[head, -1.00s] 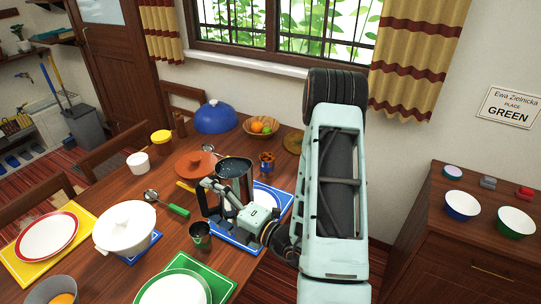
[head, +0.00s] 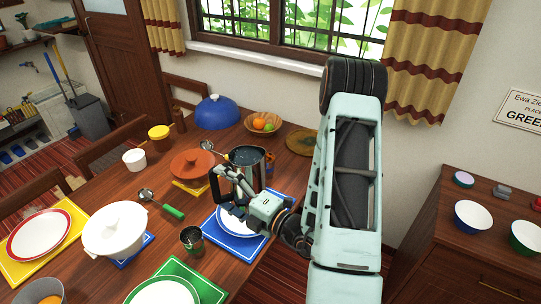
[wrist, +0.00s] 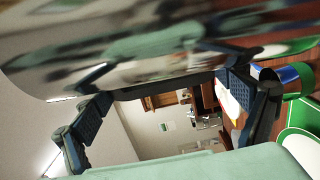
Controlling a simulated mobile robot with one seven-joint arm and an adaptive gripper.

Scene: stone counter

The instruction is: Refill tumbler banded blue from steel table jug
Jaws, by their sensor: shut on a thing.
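The steel jug (head: 247,158) is upright in the head view, above the far part of the blue place mat. In the wrist view its shiny wall (wrist: 150,45) fills the top. In the wrist view a metal tumbler with a blue band (wrist: 293,75) shows at the right. The jug's contents are unclear.
A plate (head: 240,224) lies on the blue mat (head: 232,251). A white pot (head: 117,232), a green-handled ladle (head: 168,209), an orange-lidded pot (head: 191,163) and a fruit bowl (head: 264,123) stand around. A patterned orange-brown cup (head: 270,161) is partly hidden close behind the jug.

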